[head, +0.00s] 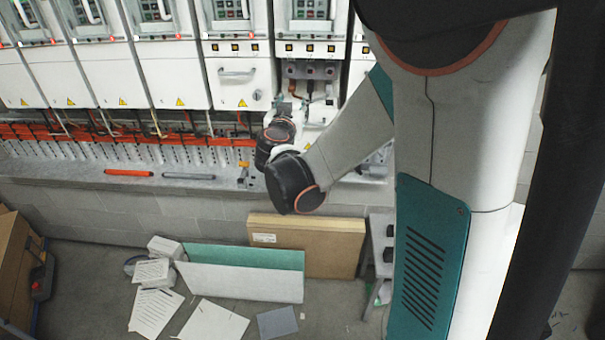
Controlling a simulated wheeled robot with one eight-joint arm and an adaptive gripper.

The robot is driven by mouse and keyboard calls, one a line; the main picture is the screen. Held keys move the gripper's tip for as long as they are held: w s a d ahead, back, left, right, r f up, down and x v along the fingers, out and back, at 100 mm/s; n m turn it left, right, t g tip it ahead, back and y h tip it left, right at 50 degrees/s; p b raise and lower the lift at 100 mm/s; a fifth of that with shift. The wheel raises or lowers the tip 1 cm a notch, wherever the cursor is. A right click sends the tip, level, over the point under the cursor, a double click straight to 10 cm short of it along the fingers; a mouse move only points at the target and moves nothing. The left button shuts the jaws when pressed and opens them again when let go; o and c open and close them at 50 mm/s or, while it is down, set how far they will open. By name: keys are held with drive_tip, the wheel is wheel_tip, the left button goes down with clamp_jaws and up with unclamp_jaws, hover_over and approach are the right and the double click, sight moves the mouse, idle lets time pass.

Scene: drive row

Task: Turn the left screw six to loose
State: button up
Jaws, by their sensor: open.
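The row of white drive units (236,82) runs along the wall at the top of the head view. One drive bay (312,72) has its lower front open, with dark terminals and a red-brown cable inside. My gripper (290,106) is in front of the lower left part of this open bay. Its fingers are small and partly hidden by my wrist, and it appears empty. The left screw cannot be made out; it is too small or hidden behind my gripper and wrist. I cannot tell whether the fingers touch anything.
Orange cables (120,131) run below the drives. An orange tool (129,173) and a grey bar (189,176) lie on the ledge. Cardboard (310,245), a green-white panel (245,274) and papers (155,308) are on the floor. My arm hides the right side.

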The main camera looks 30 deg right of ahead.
drive_tip(key=s+a+f+n+g+y+b, duration=0.1)
drive_tip(key=s+a+f+g+y+b, duration=0.1)
drive_tip(key=s+f+b, duration=0.8)
drive_tip(key=shift+s+a+f+n+g+y+b, duration=0.3)
drive_tip(key=shift+a+f+n+g, duration=0.1)
drive_tip(key=shift+f+g, duration=0.15)
drive_tip(key=shift+f, duration=0.1)
drive_tip(key=s+a+f+n+g+y+b, duration=0.1)
drive_tip(key=s+a+f+n+y+b, duration=0.1)
drive_tip(key=s+a+f, duration=0.4)
drive_tip(key=s+a+f+n+g+y+b, duration=0.2)
drive_tip(key=s+a+f+y+b, duration=0.3)
drive_tip(key=s, duration=0.7)
drive_tip(key=shift+s+a+f+n+b, duration=0.4)
drive_tip(key=shift+a+f+n, duration=0.3)
drive_tip(key=shift+a, duration=0.4)
